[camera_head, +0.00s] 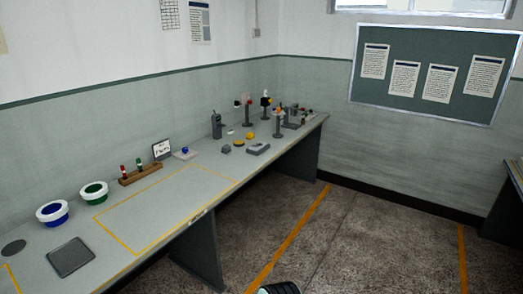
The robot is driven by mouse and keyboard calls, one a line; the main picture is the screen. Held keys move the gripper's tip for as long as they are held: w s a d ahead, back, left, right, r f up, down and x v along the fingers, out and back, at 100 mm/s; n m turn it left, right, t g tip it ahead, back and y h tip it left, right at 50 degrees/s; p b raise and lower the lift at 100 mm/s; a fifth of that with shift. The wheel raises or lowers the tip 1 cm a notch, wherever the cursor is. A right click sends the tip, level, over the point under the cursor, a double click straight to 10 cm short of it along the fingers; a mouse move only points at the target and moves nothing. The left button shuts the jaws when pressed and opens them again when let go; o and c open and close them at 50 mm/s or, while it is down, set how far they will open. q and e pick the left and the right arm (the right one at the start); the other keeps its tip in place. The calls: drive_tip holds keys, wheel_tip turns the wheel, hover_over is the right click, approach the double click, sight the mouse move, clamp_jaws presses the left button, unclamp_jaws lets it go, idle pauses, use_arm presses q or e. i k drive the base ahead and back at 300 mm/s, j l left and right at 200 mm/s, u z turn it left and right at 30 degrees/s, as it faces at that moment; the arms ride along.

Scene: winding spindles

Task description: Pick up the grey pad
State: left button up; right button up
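A flat, dark grey square pad (71,257) lies on the near left part of the long grey table, close to its front edge. Nothing covers it. Neither of my grippers shows clearly. Only a small dark, ribbed piece edged in white, which may be part of my own arm, shows at the bottom edge of the view, over the floor and well right of the pad.
On the long table (163,207), a dark round disc (13,248) and two white-rimmed bowls, blue (52,213) and green (94,193), are near the pad. A yellow-outlined area is clear. A wooden rack (140,173) and several small items stand farther back.

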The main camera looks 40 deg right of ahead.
sight(227, 149)
drive_tip(key=z, duration=1.4)
drive_tip(key=i+l+z, duration=0.15)
drive_tip(key=i+z, duration=0.4)
drive_tip(key=z, duration=0.2)
drive_tip(key=i, duration=1.15)
drive_tip(key=i+l+u, duration=0.1)
drive_tip(key=i, duration=1)
drive_tip(key=i+l, duration=0.1)
drive_tip(key=i, duration=1.05)
drive_tip(key=u, duration=0.4)
drive_tip(key=i+u, duration=0.1)
drive_tip(key=u, duration=0.75)
drive_tip(key=l+u, duration=0.1)
drive_tip(key=u, duration=0.35)
drive_tip(key=i+l, duration=0.05)
